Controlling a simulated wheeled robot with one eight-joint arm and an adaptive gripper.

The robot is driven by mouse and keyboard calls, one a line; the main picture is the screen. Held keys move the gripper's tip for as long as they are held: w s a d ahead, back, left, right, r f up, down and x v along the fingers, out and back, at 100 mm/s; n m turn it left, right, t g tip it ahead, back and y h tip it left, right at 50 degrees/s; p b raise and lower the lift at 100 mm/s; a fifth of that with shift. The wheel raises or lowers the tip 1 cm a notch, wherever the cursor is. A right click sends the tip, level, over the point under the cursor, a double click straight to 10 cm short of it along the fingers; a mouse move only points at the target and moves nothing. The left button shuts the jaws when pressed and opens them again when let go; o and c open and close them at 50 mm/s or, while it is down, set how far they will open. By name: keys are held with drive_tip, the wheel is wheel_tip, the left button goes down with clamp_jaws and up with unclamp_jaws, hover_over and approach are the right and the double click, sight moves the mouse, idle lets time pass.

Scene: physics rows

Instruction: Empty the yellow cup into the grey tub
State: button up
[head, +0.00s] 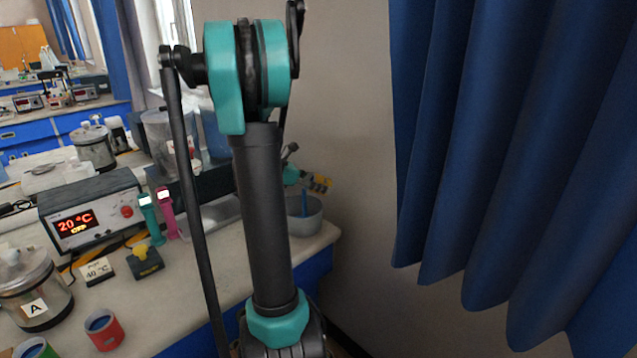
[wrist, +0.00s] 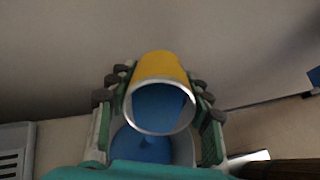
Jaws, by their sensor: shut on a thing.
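The yellow cup (wrist: 160,64) is between the fingers of my gripper (wrist: 158,92), which is shut on it. The cup is tilted, its rim toward the wrist camera, with blue content inside. The grey tub (head: 307,226) stands at the right end of the bench. In the head view the cup (head: 320,183) and my gripper (head: 308,180) are above the tub, partly hidden by my arm. A thin blue streak runs down from the cup into the tub. The wrist view shows blue in the tub (wrist: 184,150) below the cup.
On the bench are a temperature unit (head: 90,210), a teal device (head: 150,218) and a pink device (head: 166,212). A red cup (head: 103,331) with blue inside, a green cup (head: 38,350) and a lidded pot (head: 32,285) stand nearer. A blue curtain (head: 500,140) hangs right.

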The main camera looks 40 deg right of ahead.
drive_tip(key=shift+a+f+g+h, duration=0.1)
drive_tip(key=shift+f+g+h, duration=0.15)
drive_tip(key=shift+h, duration=0.75)
drive_tip(key=shift+r+h, duration=0.2)
drive_tip(key=shift+h, duration=0.2)
drive_tip(key=h, duration=0.1)
drive_tip(key=g+h, duration=0.1)
drive_tip(key=shift+w+a+r+h, duration=0.1)
drive_tip(key=shift+a+r+h, duration=0.2)
drive_tip(key=shift+r+h, duration=0.1)
drive_tip(key=shift+w+a+r+g+h, duration=0.1)
drive_tip(key=shift+a+r+g+h, duration=0.15)
drive_tip(key=shift+h, duration=0.45)
drive_tip(key=shift+a+r+g+h, duration=0.15)
drive_tip(key=shift+r+g+h, duration=0.1)
drive_tip(key=shift+h, duration=0.45)
